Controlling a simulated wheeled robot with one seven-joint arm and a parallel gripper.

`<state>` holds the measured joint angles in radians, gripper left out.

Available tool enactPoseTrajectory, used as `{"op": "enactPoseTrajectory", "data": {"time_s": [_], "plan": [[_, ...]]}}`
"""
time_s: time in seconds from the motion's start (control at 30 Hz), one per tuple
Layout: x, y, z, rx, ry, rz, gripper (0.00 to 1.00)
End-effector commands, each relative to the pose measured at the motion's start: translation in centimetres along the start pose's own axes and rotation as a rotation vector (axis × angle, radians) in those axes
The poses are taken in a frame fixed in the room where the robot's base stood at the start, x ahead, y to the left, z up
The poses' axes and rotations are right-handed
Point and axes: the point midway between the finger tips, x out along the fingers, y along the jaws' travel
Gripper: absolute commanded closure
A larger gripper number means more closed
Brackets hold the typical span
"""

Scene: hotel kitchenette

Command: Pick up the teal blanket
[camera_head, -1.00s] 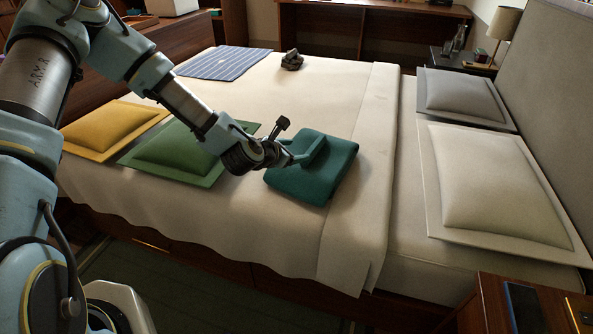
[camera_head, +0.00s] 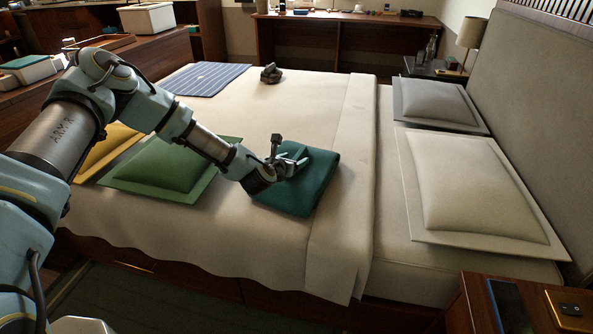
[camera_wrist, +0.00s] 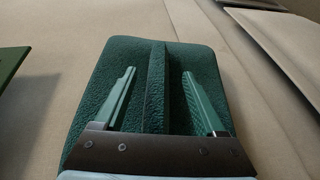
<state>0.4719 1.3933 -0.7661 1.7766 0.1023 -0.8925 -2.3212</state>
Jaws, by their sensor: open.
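The teal blanket (camera_head: 318,183) lies folded on the bed, right of the green pillow. It also fills the middle of the wrist view (camera_wrist: 150,62), with a raised fold or ridge running along its centre. My gripper (camera_head: 293,161) is over the blanket, low and close to it. In the wrist view its two fingers (camera_wrist: 159,100) are spread apart, one on each side of the ridge. I cannot tell whether the fingertips touch the cloth. Nothing is held between them.
A green pillow (camera_head: 168,168) and a yellow pillow (camera_head: 108,148) lie left of the blanket. A striped blue cloth (camera_head: 207,80) and a dark lumpy object (camera_head: 271,74) are farther back. The bed (camera_head: 225,240) is bare in front of the blanket.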

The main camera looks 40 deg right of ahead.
Motion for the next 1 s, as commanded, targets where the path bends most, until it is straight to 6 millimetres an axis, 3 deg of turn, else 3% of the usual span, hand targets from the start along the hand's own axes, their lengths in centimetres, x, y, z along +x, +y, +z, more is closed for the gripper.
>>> {"op": "enactPoseTrajectory", "data": {"time_s": [0.2, 0.47, 1.0], "plan": [[2.2, 0.0, 0.1, 0.002, -0.001, -0.001, 0.28], [2.4, 0.0, 0.0, 0.001, 0.000, -0.001, 0.28], [2.3, 0.0, 0.0, 0.001, 0.000, -0.001, 0.88]]}}
